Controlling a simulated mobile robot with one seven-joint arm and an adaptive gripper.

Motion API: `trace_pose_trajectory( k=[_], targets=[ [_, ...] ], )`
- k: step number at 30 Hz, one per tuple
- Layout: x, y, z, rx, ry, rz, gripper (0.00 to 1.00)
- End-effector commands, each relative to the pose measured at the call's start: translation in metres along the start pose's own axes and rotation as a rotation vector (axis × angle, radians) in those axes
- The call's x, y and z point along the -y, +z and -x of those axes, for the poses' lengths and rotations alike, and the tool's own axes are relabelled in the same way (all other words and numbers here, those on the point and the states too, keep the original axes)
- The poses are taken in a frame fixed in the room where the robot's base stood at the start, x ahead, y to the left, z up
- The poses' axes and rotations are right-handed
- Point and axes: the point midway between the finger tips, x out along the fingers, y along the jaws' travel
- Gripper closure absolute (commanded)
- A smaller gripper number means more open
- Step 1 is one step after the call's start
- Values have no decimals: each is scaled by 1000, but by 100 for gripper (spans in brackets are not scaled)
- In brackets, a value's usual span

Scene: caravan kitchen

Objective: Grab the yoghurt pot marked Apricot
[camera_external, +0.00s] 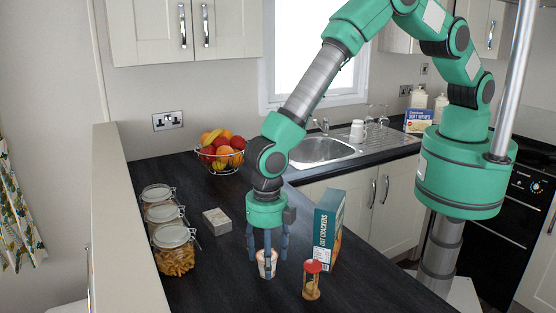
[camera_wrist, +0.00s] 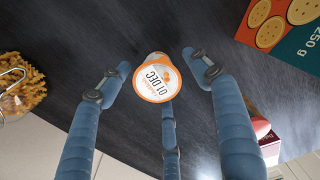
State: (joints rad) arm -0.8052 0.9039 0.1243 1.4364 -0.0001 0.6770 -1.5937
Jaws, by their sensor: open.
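A small yoghurt pot (camera_external: 267,264) stands upright on the dark worktop. In the wrist view its round white lid (camera_wrist: 154,82) has an orange rim, an orange fruit picture and the print "01 DEC"; a flavour name is too small to read surely. My three-fingered gripper (camera_external: 267,255) points straight down over the pot, with its fingers around it. In the wrist view the gripper (camera_wrist: 157,76) is open, with clear gaps between the lid and the left and right fingers. The third finger is close to the lid's near edge; I cannot tell if it touches.
Lidded jars (camera_external: 174,250) and a grey block (camera_external: 217,221) are on the left. A fruit bowl (camera_external: 220,160) is behind. The worktop between jars and pot is clear.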

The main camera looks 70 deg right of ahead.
Motion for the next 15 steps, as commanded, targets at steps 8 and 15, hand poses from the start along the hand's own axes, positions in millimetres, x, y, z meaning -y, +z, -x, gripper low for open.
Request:
trace_pose_trajectory(
  k=[8, 15],
  targets=[
    [0, 0, 0, 0, 0, 0, 59],
    [0, 0, 0, 0, 0, 0, 86]
  ],
)
